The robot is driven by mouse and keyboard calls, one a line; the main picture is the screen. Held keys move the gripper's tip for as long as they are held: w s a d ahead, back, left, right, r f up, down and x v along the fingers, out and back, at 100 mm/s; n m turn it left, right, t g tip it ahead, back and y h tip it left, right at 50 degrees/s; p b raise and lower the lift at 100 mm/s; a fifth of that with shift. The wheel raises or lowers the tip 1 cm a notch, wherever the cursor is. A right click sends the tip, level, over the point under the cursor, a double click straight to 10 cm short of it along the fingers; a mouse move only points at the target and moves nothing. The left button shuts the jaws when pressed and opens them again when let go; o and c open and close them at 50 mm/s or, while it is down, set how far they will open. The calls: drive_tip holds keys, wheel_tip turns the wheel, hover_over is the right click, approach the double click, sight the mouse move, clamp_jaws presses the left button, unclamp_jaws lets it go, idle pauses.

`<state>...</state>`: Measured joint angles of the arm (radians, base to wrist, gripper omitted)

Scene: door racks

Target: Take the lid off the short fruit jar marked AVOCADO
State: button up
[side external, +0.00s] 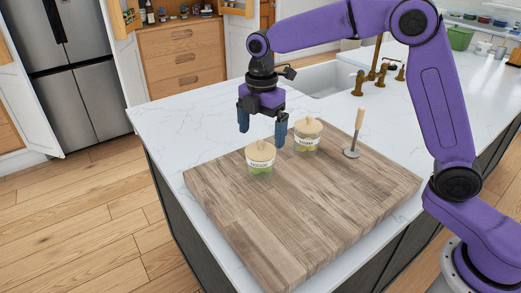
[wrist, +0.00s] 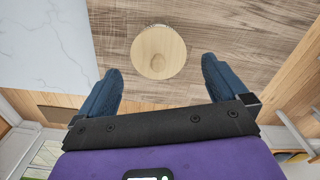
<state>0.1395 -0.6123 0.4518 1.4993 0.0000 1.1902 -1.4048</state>
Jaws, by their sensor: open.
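The short jar marked AVOCADO (side external: 261,170) is clear with green contents. It stands upright on the wooden board, with its round pale wood lid (side external: 260,151) on top. A similar lidded jar (side external: 307,142) stands behind it to the right; its label is too small to read surely. My gripper (side external: 262,127) is open and empty, pointing down above the board near the two jars, apart from them. In the wrist view a round wooden lid (wrist: 158,52) lies ahead of and between the spread fingers (wrist: 160,85); I cannot tell for certain which jar it tops.
The wooden board (side external: 290,215) lies on the white marble counter (side external: 180,125). A tool with an upright wooden handle (side external: 359,120) and a flat metal base stands on the board, right of the jars. A sink (side external: 325,78) and brass tap (side external: 373,72) are behind. The board's front is clear.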

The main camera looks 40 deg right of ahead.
sight(261, 141)
drive_tip(key=shift+w+f, duration=0.1)
drive_tip(key=shift+f, duration=1.8)
drive_tip(key=c, duration=0.9)
drive_tip(key=shift+r, duration=0.15)
